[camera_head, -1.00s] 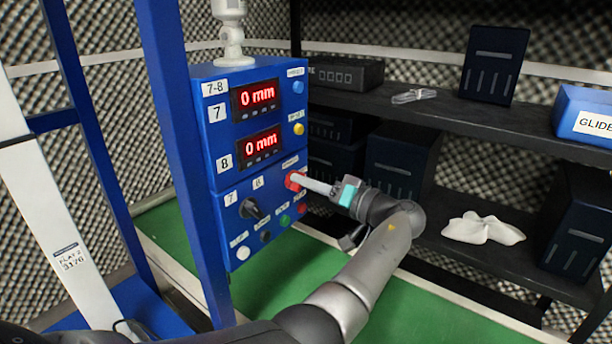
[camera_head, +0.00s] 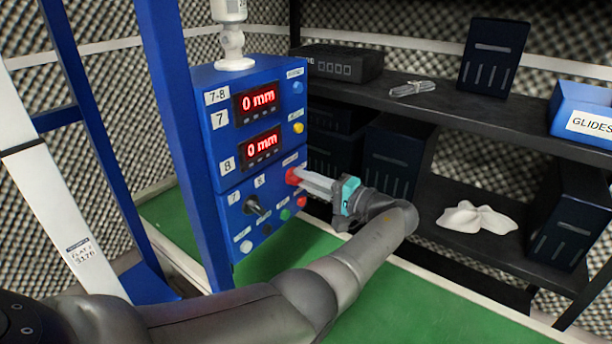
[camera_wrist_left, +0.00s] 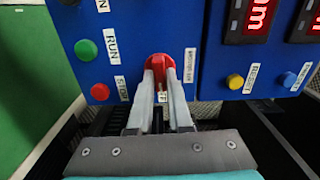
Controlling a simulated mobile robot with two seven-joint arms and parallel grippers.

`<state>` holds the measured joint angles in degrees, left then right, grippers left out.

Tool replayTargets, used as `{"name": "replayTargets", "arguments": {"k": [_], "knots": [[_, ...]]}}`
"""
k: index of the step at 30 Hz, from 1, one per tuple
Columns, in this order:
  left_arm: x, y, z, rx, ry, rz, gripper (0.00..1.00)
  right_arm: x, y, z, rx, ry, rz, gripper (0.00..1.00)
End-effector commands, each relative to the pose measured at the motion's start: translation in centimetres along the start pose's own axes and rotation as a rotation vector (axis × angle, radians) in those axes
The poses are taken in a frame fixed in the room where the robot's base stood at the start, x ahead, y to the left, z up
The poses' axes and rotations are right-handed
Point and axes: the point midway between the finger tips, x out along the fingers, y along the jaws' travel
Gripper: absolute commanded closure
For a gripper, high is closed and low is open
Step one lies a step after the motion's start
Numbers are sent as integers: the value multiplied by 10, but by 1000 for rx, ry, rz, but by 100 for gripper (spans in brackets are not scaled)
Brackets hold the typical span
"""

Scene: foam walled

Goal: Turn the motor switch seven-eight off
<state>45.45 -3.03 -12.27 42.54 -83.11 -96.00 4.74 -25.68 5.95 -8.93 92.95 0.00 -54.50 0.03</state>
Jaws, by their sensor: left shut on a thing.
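The motor switch is a red rotary knob (camera_wrist_left: 160,68) on the blue control box (camera_head: 206,140). In the head view the red knob (camera_head: 292,176) shows at the box's right edge. My left gripper (camera_head: 305,180) reaches it from the right. In the left wrist view its two pale fingers (camera_wrist_left: 160,88) lie on either side of the knob's handle and are shut on it. A label beside the knob is partly readable in the wrist view. My right gripper is not in view.
The box has red displays (camera_head: 257,100) reading 0 mm, a black selector (camera_head: 255,207), green (camera_head: 285,215) and red (camera_head: 301,201) buttons. A dark shelf (camera_head: 470,117) stands right, holding a blue GLIDES bin (camera_head: 584,95) and a white cloth (camera_head: 478,219). A blue post (camera_head: 178,130) stands left.

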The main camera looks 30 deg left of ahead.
Motion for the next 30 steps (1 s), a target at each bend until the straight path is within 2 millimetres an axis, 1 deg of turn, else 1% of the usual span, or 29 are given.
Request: {"name": "replayTargets", "arguments": {"k": [7, 20, 21, 28, 30], "knots": [[2, -1, 0, 51, -2, -3, 100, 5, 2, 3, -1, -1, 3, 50], [2, -1, 0, 59, -2, -3, 100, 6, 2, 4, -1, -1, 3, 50], [2, -1, 0, 59, -2, -3, 79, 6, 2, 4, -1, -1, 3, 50], [1, 0, 0, 58, -1, -2, 53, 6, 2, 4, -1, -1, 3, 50], [1, 0, 0, 58, -1, -1, 52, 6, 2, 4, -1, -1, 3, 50]]}}
